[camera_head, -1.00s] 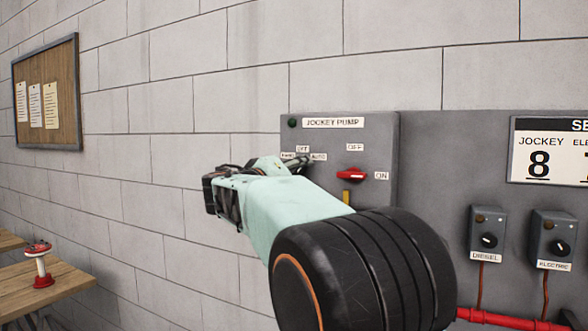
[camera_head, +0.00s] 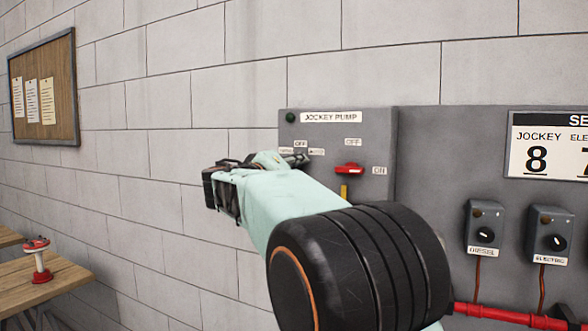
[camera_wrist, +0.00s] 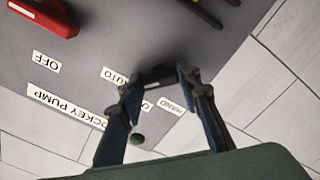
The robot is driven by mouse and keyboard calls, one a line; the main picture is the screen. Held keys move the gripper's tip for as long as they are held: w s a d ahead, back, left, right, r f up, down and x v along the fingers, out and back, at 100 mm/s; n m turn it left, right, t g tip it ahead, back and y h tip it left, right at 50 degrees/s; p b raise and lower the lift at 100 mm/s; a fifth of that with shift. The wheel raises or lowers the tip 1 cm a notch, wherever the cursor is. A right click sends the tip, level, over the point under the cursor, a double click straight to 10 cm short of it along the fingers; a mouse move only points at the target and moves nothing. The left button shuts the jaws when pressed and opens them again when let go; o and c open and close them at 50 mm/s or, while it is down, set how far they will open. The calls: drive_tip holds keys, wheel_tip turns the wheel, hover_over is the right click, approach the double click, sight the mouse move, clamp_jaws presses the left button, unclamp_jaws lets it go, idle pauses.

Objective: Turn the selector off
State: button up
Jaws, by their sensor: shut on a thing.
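The grey jockey pump panel (camera_head: 365,125) is on the block wall, with its small black selector (camera_wrist: 157,76) among HAND, OFF and AUTO labels. My gripper (camera_head: 301,159) reaches the panel's left part. In the wrist view my gripper (camera_wrist: 163,85) has its two dark fingers on either side of the selector, shut on it. The selector's OFF label (camera_head: 301,144) shows just above my fingertips in the head view; in the wrist view a finger partly covers it. The fingers hide much of the selector, so I cannot tell exactly where it points.
A red rotary handle (camera_head: 348,169) with OFF and ON labels sits right of my gripper on the same panel. Diesel (camera_head: 485,228) and electric (camera_head: 550,234) switch boxes are farther right. A wooden table (camera_head: 42,285) stands at lower left.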

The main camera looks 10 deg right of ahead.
drive_tip(key=n+b, duration=0.1)
drive_tip(key=n, duration=0.3)
drive_tip(key=shift+n, duration=2.2)
drive_tip(key=o, duration=1.2)
drive_tip(key=shift+c, duration=0.2)
